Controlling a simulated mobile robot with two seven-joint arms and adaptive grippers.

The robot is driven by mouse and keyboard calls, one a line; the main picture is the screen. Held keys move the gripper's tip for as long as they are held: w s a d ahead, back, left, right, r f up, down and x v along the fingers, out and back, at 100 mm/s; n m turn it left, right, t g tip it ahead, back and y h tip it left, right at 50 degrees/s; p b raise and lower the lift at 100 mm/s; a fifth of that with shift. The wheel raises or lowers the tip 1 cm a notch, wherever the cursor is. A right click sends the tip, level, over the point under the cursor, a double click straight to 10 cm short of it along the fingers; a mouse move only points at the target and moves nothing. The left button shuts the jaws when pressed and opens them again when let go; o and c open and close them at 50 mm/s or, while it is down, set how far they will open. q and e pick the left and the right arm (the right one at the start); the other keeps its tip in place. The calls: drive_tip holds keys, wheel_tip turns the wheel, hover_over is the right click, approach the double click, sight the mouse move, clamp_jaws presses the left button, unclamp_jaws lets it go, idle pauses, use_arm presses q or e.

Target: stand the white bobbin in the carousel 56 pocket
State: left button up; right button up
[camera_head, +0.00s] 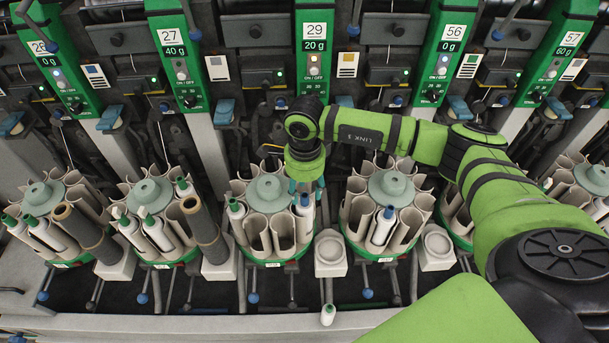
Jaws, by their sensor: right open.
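My right gripper (305,190) points down with its fingers apart over the right side of the middle carousel (267,193). A white bobbin with a blue top (304,208) stands in a pocket just below the fingertips; I cannot tell whether they touch it. Another white bobbin (328,314) is at the front edge, below the small grey holder. The number 56 label (468,31) is on a green panel at upper right. The carousel (391,188) below and left of that panel has a blue-topped bobbin (386,225) and empty pockets; which carousel bears 56 is unclear. My left gripper is out of view.
More carousels (43,196) stand in a row, with white bobbins and dark brown tubes (203,228) at left. Grey holders (330,252) stand between them. My right arm crosses the right side and hides part of a carousel there. Green panels line the back.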

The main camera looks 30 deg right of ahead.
sight(305, 195)
drive_tip(key=shift+f+p, duration=0.35)
drive_tip(key=shift+f, duration=1.2)
clamp_jaws()
drive_tip(key=shift+r, duration=0.2)
drive_tip(key=shift+r, duration=0.45)
